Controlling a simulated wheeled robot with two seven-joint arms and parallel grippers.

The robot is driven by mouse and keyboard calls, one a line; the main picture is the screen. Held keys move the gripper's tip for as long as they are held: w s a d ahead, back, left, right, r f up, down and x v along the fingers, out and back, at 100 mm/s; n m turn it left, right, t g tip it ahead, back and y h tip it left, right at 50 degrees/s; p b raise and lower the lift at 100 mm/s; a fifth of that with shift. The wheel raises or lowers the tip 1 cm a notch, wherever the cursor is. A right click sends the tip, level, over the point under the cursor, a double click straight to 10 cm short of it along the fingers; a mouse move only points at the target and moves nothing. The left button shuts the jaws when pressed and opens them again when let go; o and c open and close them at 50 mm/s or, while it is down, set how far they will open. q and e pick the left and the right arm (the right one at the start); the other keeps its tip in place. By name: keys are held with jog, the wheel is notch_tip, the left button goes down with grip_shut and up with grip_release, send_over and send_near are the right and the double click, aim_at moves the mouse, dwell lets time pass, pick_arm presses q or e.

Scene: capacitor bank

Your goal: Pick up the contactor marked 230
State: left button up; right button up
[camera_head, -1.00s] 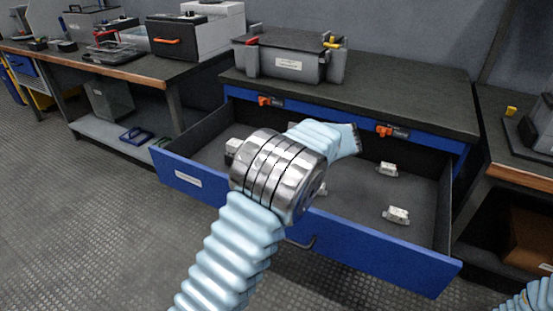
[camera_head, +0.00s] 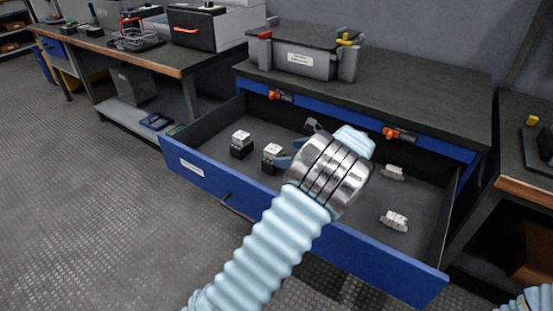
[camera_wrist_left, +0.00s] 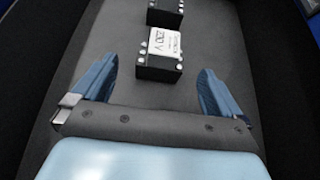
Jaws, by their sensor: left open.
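In the left wrist view a black contactor with a white top label (camera_wrist_left: 160,52) stands on the drawer floor; the label appears to read 230 V, upside down. It also shows in the head view (camera_head: 272,157), at the left of my left gripper (camera_head: 296,144). In the left wrist view my gripper (camera_wrist_left: 157,72) is open and empty, its blue fingers pointing toward the contactor's two sides, apart from it. A second similar contactor (camera_wrist_left: 165,13) stands just beyond, cut by the frame top; it also shows in the head view (camera_head: 241,145). Its marking is unreadable. My right gripper is out of view.
The blue open drawer (camera_head: 220,187) has raised walls around the contactors. Two small white parts, one rear (camera_head: 392,172) and one front (camera_head: 394,220), lie at its right. A grey case (camera_head: 305,60) stands on the bench top above. The middle drawer floor is partly hidden by my arm.

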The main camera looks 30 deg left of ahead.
aim_at(269, 153)
pick_arm(q)
jog(key=x, duration=0.9)
jog(key=shift+w+a+f+p, duration=0.1)
jog(key=shift+w+a+p, duration=0.15)
jog(key=shift+a+p, duration=0.05)
jog(key=c, duration=1.2)
